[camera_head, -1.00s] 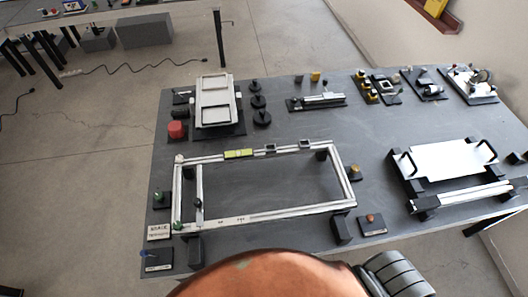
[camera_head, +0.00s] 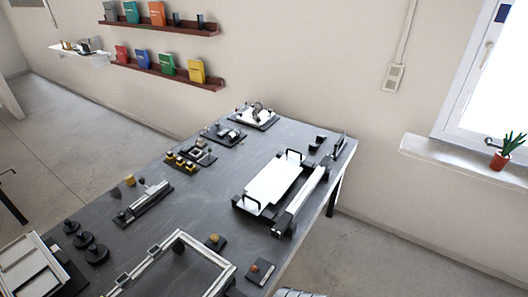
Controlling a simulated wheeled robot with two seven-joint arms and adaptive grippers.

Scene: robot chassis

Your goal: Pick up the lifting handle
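A white rectangular plate (camera_head: 273,184) lies on the right part of the dark grey table (camera_head: 222,200). It has a black arched handle at its far end (camera_head: 294,154) and another at its near end (camera_head: 252,202). I cannot tell whether one of these is the lifting handle. A long silver bar (camera_head: 302,194) on black supports lies along the plate's right side. Neither of my grippers shows in the head view. A small grey ribbed part of my own body shows at the bottom edge.
A silver frame (camera_head: 205,254) lies at the table's near end, partly cut off. Small black fixtures (camera_head: 143,203) line the left side, and a mechanism (camera_head: 255,116) stands at the far end. Book shelves (camera_head: 165,72) and a window sill with a potted plant (camera_head: 500,158) are beyond.

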